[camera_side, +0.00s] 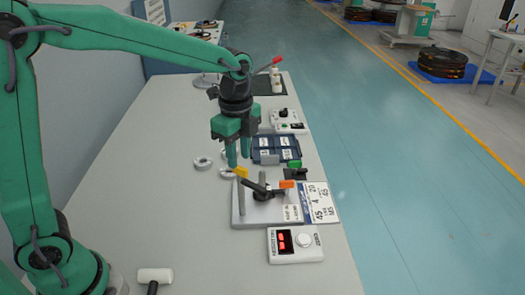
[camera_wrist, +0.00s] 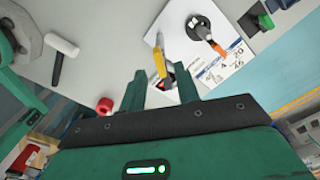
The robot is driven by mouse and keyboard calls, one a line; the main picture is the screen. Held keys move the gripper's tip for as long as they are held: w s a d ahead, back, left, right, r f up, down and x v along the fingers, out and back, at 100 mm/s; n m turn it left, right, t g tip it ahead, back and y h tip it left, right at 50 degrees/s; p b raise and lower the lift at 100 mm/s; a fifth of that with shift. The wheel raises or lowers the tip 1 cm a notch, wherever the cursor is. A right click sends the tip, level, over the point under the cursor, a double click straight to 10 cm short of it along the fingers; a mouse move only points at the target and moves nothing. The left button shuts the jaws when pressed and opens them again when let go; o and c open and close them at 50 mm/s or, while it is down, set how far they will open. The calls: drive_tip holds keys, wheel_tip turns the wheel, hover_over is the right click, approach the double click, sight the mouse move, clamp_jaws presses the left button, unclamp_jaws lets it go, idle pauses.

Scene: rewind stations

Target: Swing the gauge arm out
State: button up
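The gauge stand is a light grey plate (camera_side: 273,217) on the bench, with a grey upright post at its left and another near its middle. A black arm (camera_side: 253,187) crosses the round black hub, and an orange tip (camera_side: 287,184) shows at the right. A yellow piece (camera_side: 240,172) tops the left post; whether it belongs to the arm is unclear. My gripper (camera_side: 239,157) points down just above the yellow piece. In the wrist view its fingers (camera_wrist: 160,88) are apart and empty, with the yellow piece (camera_wrist: 159,62) ahead between them. The orange tip (camera_wrist: 218,48) lies off to the right.
A box with a red display (camera_side: 295,244) stands in front of the stand, and a printed number card (camera_side: 319,202) lies to its right. Behind are a dark blue tray (camera_side: 277,142) and grey rings (camera_side: 203,162). A white-headed mallet (camera_side: 154,276) lies front left. The bench's left side is mostly clear.

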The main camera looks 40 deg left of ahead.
drive_tip(key=shift+r, duration=2.35)
drive_tip(key=s+a+n+t, duration=0.2)
drive_tip(key=s+a+n, duration=0.1)
drive_tip(key=s+n, duration=0.5)
drive_tip(key=s+a+n+t, duration=0.3)
drive_tip(key=s+a+n, duration=0.1)
drive_tip(key=s+n, duration=0.4)
drive_tip(key=shift+s+a+r+n+t, duration=0.2)
drive_tip(key=shift+s+r+n+t, duration=0.15)
drive_tip(key=shift+s, duration=0.45)
